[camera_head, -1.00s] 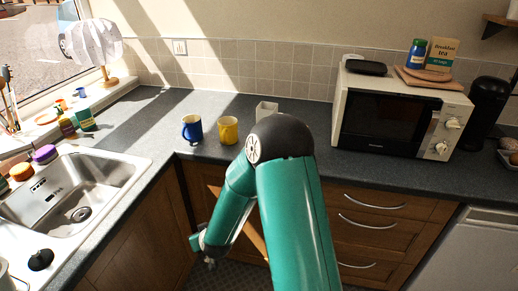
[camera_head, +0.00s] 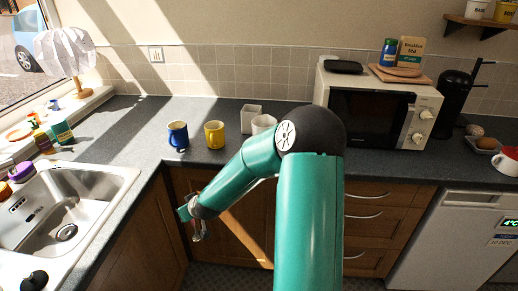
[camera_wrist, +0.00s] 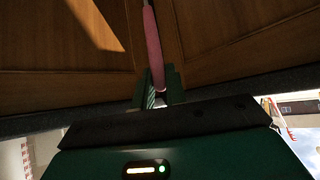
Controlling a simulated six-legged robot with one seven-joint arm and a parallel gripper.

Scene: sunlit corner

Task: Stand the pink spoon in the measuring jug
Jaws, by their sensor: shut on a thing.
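The pink spoon (camera_wrist: 152,45) shows in the wrist view as a long pink handle running up from between my fingertips. My gripper (camera_wrist: 158,98) is shut on it, in front of the wooden cupboard doors. In the head view my gripper (camera_head: 197,230) hangs below the counter edge, left of my elbow; the spoon is hard to make out there. I cannot clearly identify the measuring jug. A whitish round container (camera_head: 263,123) stands on the counter, partly hidden behind my arm; I cannot tell if it is the jug.
A blue mug (camera_head: 178,136), a yellow mug (camera_head: 214,135) and a white square pot (camera_head: 250,115) stand on the counter (camera_head: 140,125). The sink (camera_head: 70,205) is at left, the microwave (camera_head: 372,112) at right. A red-and-white vessel (camera_head: 507,163) is at the right edge.

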